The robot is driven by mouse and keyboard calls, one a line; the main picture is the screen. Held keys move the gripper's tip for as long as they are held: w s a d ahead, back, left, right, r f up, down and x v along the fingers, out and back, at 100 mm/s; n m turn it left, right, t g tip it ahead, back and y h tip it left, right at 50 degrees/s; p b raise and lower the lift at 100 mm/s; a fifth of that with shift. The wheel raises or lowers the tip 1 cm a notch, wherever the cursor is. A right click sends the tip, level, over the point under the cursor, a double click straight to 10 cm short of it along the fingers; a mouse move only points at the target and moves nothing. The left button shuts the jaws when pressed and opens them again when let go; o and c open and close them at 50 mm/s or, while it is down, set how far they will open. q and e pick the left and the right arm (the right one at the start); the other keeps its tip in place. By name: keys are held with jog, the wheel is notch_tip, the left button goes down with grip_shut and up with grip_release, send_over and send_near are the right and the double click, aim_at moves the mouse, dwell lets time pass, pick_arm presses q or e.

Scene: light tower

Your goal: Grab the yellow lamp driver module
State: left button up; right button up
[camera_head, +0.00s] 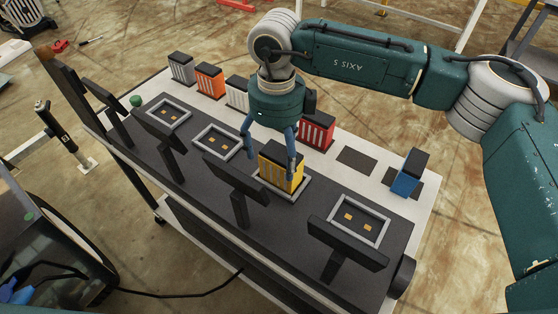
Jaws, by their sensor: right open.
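The yellow lamp driver module (275,174) has a black top and pale ribs on its front. It stands upright at a grey-framed socket (283,194) in the dark bench panel. My right gripper (269,164) reaches down over it from behind, with its blue-grey fingers spread apart. One finger is at the left of the module and the other overlaps its right part in the picture. I cannot tell whether either finger touches it. My left gripper is not in view.
Grey (181,69), orange (209,82), white (237,93), red (316,131) and blue (404,184) modules stand along the white back strip. Empty framed sockets (388,226) flank the yellow module. Dark angled panels on posts (236,179) rise along the bench's front.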

aim_at(278, 171)
jog(key=shift+s+d+f, duration=0.15)
jog(key=shift+s+f, duration=0.35)
jog(key=shift+f, duration=0.3)
jog(key=shift+f+p, duration=0.3)
jog(key=f+p, duration=0.1)
jog(key=f, duration=0.1)
jog(key=w+f+p, duration=0.1)
jog(key=f, duration=0.1)
jog(key=shift+f, duration=0.65)
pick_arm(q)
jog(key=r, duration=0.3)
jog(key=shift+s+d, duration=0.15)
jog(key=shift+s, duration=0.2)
pick_arm(e)
jog(key=c, duration=1.7)
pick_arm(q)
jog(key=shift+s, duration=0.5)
pick_arm(e)
jog(key=shift+c, duration=1.4)
jog(key=shift+r, duration=0.15)
